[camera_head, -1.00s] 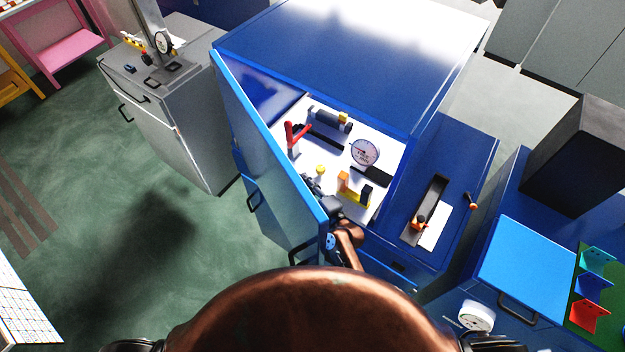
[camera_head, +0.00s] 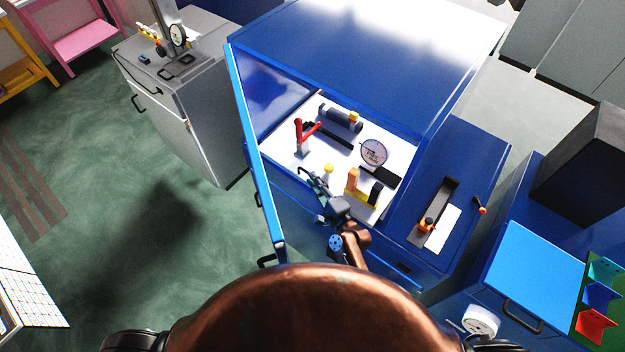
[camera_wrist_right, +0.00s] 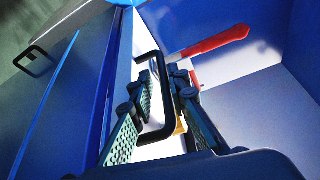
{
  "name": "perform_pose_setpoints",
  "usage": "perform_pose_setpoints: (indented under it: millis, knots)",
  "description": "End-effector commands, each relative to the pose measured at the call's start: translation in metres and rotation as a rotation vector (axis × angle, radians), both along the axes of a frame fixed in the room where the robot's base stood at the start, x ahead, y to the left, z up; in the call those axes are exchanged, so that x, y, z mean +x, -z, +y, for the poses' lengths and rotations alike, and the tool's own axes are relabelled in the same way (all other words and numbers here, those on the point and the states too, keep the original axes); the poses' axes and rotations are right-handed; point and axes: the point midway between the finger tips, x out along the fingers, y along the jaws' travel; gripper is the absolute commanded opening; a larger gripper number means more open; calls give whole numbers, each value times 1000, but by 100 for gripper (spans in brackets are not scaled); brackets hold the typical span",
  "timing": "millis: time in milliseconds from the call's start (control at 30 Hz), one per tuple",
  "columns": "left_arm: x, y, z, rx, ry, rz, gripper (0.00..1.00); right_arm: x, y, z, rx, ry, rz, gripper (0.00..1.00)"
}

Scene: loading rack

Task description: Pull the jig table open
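The jig table is the white surface (camera_head: 290,165) inside the blue cabinet; it bears a red-handled clamp (camera_head: 300,135), a round dial gauge (camera_head: 374,153) and a yellow-and-black fixture (camera_head: 362,190). My right gripper (camera_head: 312,177) is at the table's front edge, partly hidden by my own arm. The red clamp handle (camera_wrist_right: 215,42) shows beyond. My left gripper is not in view.
The blue cabinet door (camera_head: 255,150) stands open to the left of the table. A grey cabinet (camera_head: 185,120) stands further left. A blue bench (camera_head: 470,170) with an orange-handled tool adjoins on the right. Green floor (camera_head: 110,190) is free at left.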

Motion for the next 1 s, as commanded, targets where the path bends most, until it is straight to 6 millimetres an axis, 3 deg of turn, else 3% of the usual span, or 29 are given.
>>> perform_pose_setpoints:
  millis: [500, 700, 1000]
  knots:
    - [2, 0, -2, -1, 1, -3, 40, -82, -5, -53, -1, -1, 4, 16]
    - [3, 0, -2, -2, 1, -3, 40, -94, -6, -59, 0, -1, 3, 16]
    - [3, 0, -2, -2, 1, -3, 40, -94, -6, -60, 1, -1, 3, 18]
